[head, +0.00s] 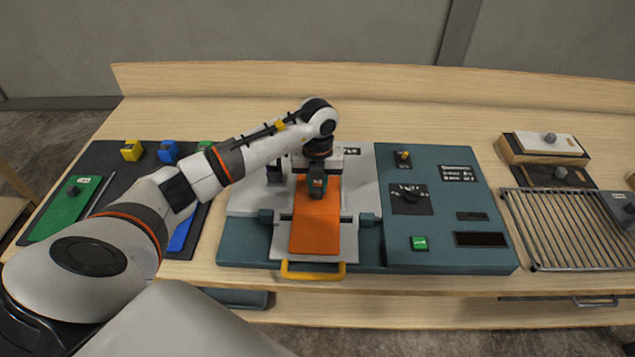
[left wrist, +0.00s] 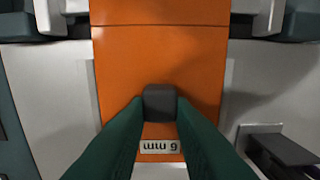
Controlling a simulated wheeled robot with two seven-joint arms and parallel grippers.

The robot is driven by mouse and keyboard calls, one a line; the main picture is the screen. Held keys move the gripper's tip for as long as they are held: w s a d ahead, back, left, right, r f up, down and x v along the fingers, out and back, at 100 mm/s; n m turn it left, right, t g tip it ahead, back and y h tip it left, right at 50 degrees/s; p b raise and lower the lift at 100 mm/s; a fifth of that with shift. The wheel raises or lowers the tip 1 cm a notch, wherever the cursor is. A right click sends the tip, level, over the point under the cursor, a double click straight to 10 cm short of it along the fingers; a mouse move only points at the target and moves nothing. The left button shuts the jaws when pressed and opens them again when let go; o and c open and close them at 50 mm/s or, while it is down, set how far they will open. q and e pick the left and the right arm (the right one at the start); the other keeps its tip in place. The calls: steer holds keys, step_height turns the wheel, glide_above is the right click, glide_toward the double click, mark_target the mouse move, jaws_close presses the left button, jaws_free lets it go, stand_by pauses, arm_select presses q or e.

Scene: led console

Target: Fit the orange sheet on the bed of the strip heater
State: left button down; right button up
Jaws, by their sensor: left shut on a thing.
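The orange sheet (head: 315,232) lies lengthwise over the pale bed (head: 350,245) of the strip heater, in the middle of the teal console. It also fills the middle of the left wrist view (left wrist: 160,60), with a "6 mm" label near its lower edge. My left gripper (head: 317,190) is over the far part of the sheet, shut on its dark knob (left wrist: 160,100). Whether the sheet rests fully on the bed or hovers slightly above it, I cannot tell. My right gripper is not in view.
A yellow handle (head: 313,271) is at the heater's front. The control panel (head: 440,205) with a green button (head: 419,243) is to the right. A dark mat with a green sheet (head: 65,208) and a blue sheet (head: 182,235) lies left. A wire rack (head: 570,230) stands right.

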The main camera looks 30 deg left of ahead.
arm_select(q)
steer(key=c, duration=1.2)
jaws_free()
steer(key=shift+o, duration=0.2)
step_height(320, 180, up, 12)
steer(key=b, duration=0.3)
